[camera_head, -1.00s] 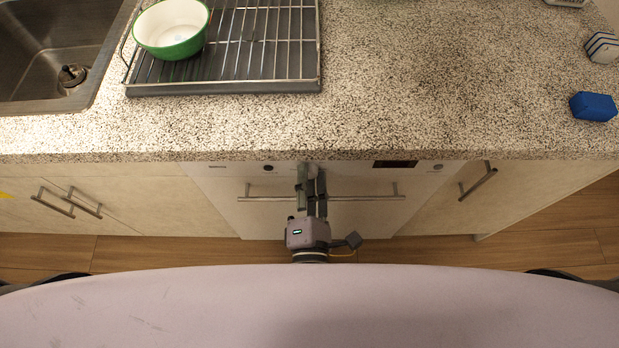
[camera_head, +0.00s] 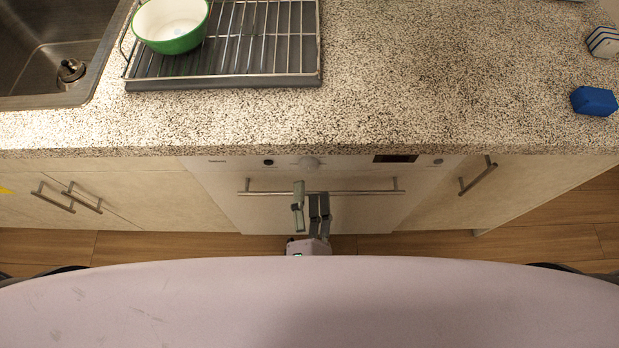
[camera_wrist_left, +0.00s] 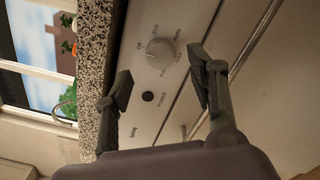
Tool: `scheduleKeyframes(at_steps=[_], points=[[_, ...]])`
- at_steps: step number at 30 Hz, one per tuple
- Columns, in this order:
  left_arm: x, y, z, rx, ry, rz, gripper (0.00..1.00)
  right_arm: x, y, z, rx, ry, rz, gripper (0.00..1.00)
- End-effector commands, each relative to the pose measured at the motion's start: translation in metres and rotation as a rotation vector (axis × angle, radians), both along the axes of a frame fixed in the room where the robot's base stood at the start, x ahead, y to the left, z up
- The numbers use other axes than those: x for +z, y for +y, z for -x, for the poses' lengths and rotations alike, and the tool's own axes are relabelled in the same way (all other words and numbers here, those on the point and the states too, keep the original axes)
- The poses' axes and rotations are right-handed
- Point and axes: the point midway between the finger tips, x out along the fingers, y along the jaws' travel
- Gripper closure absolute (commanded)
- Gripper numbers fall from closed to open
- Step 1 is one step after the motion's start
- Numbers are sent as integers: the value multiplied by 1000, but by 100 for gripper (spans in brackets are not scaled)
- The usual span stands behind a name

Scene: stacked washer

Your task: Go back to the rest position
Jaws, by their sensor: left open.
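My left gripper (camera_head: 308,200) is in front of the white appliance front (camera_head: 215,180) under the counter, low in the head view. Its fingers are apart and nothing is between them. In the left wrist view the open gripper (camera_wrist_left: 160,92) frames the appliance's control panel. The round dial (camera_wrist_left: 160,50) shows beyond the fingers, apart from them; it also shows in the head view (camera_head: 308,163) above the gripper. My right gripper is not in view.
A long bar handle (camera_head: 360,192) crosses the appliance front close to the gripper. The granite counter (camera_head: 430,90) overhangs above. On it are a dish rack (camera_head: 270,82), a green and white bowl (camera_head: 180,45) and a blue block (camera_head: 594,101). A sink (camera_head: 40,60) is at left.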

Motion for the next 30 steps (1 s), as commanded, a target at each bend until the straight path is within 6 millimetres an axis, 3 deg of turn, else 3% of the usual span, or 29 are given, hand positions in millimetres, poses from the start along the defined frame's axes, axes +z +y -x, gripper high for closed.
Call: scheduleKeyframes(at_steps=[7,25,28,30], points=[[0,0,24,0,0,0,48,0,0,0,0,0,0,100],[-1,0,24,-4,-1,-9,48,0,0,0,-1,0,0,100],[-19,-6,22,-53,7,-107,48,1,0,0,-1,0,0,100],[-49,-12,20,-130,20,-259,48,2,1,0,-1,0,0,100]])
